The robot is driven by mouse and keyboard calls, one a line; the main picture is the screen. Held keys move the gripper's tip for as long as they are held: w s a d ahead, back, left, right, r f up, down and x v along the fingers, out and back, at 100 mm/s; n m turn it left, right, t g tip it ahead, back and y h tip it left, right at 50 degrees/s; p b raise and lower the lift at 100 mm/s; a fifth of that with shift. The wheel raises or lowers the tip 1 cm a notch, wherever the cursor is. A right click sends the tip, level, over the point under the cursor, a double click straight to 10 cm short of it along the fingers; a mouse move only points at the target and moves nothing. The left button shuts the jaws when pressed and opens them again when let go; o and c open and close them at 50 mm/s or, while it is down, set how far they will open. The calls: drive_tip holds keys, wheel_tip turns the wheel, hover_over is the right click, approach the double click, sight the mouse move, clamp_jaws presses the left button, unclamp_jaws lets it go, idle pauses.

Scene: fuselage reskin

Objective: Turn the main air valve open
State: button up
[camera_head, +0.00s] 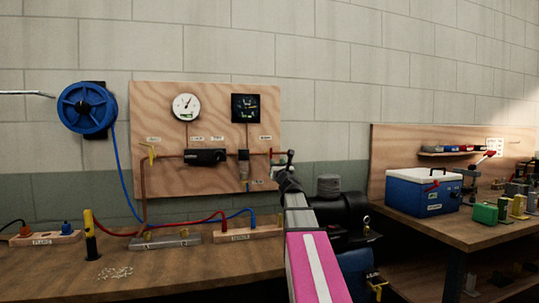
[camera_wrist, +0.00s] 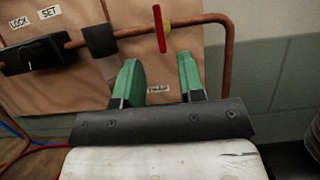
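A red lever handle (camera_wrist: 159,29) on a brass-coloured fitting sits on the copper pipe at the right part of the plywood board. It stands nearly upright in the wrist view and also shows in the head view (camera_head: 271,156). The label above it is too small to read, so I cannot confirm it is the main air valve. A yellow handle (camera_head: 152,154) sits at the pipe's left end. My gripper (camera_wrist: 158,64), with green fingers, is open and empty. In the wrist view its fingertips are just below the red handle, apart from it, one to each side.
The plywood board (camera_head: 160,105) also carries a white gauge (camera_head: 186,107), a dark gauge (camera_head: 245,108) and a black block (camera_head: 206,157). A blue hose reel (camera_head: 87,108) hangs left. The bench (camera_head: 190,265) below holds hoses and racks. A blue cooler (camera_head: 423,192) stands right.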

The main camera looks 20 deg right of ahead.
sight(271, 154)
drive_tip(key=x, duration=1)
drive_tip(key=shift+w, duration=0.1)
drive_tip(key=shift+c, duration=0.3)
clamp_jaws()
